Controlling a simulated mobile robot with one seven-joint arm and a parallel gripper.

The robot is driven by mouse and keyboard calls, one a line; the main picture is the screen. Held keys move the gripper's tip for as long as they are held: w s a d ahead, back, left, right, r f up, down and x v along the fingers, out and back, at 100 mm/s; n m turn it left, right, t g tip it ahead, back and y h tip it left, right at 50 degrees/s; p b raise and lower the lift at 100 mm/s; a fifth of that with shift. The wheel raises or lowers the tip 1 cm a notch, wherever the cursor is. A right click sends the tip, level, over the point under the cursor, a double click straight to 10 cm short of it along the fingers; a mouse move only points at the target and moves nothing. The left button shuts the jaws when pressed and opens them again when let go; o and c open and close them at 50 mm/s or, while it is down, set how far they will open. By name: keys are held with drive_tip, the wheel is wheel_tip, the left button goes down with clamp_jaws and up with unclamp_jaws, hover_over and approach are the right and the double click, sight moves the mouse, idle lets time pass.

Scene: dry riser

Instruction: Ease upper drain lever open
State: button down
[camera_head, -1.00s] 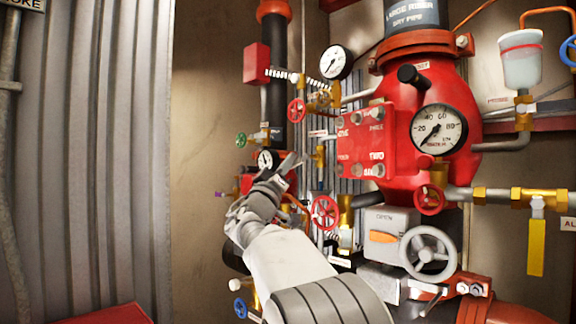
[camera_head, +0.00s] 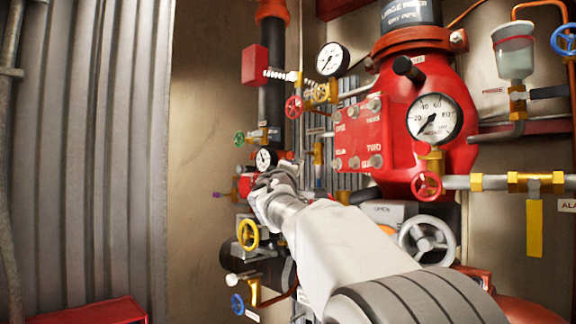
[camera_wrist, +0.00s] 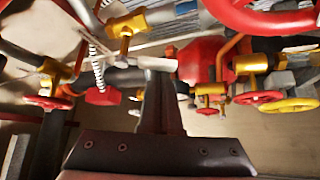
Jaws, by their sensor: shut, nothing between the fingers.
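My gripper (camera_head: 268,183) is at the end of my pale arm, in front of the lower left pipework in the head view. In the wrist view its shut fingers (camera_wrist: 159,64) point up the picture, with nothing between them. No handle is clearly marked as the upper drain lever, so I cannot tell which it is. A yellow lever (camera_head: 535,228) hangs down at the far right, well away from my gripper. My arm hides part of the lower pipework.
The large red valve body (camera_head: 435,130) with a gauge stands right of my gripper. A yellow handwheel (camera_head: 248,235) and a blue handwheel (camera_head: 238,306) are below it. A grey handwheel (camera_head: 427,240) is beside my arm.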

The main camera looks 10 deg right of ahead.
drive_tip(key=n+p, duration=0.1)
drive_tip(key=s+n+g+y+p, duration=0.1)
drive_tip(key=d+n+g+p, duration=0.1)
drive_tip(key=n, duration=0.1)
drive_tip(key=shift+s+d+f+p, duration=0.1)
drive_tip(key=shift+s+f+p, duration=0.15)
drive_tip(key=shift+f+p, duration=0.15)
drive_tip(key=shift+s+d, duration=0.1)
idle(0.4)
idle(0.4)
drive_tip(key=r+b+v, duration=0.1)
drive_tip(key=b+v, duration=0.4)
drive_tip(key=v, duration=1.2)
drive_tip(key=shift+s+f+y, duration=0.2)
drive_tip(key=shift+s+y, duration=0.1)
drive_tip(key=shift+y, duration=0.1)
drive_tip(key=shift+d, duration=0.1)
